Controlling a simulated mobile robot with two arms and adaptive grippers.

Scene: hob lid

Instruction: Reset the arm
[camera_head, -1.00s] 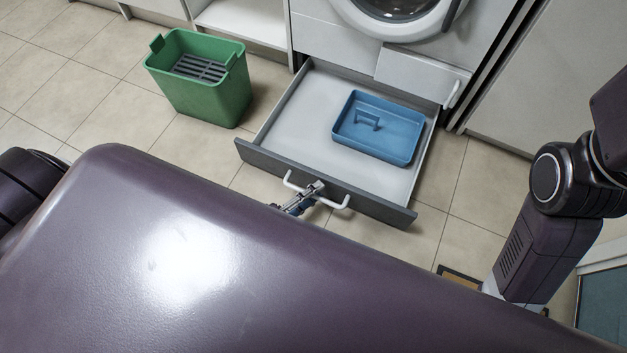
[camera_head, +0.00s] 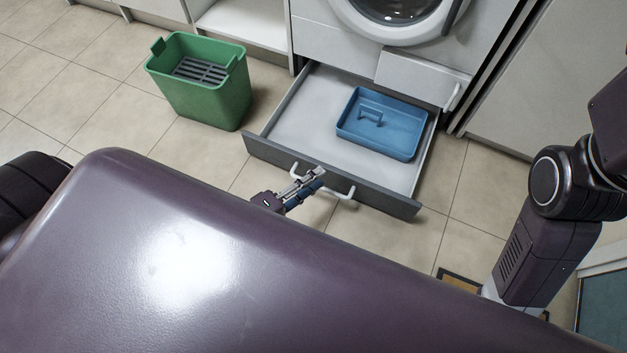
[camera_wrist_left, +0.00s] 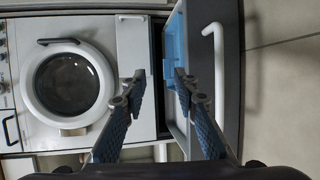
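My left gripper (camera_head: 318,178) is at the front of the pulled-out drawer (camera_head: 331,182), close to its white bar handle (camera_head: 342,191). The handle (camera_wrist_left: 220,88) lies to the right of both fingers there, outside the gap. Whether a finger touches the drawer is unclear. A blue tray (camera_head: 400,140) with a raised grip lies in the drawer. My right arm comes down at the right, but its gripper is not in view.
A green bin (camera_head: 217,101) with a slotted grey insert stands on the tiled floor left of the drawer. The washing machine (camera_head: 340,45) is above the drawer. Bare floor (camera_head: 480,190) shows to the drawer's right. My body covers the lower part.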

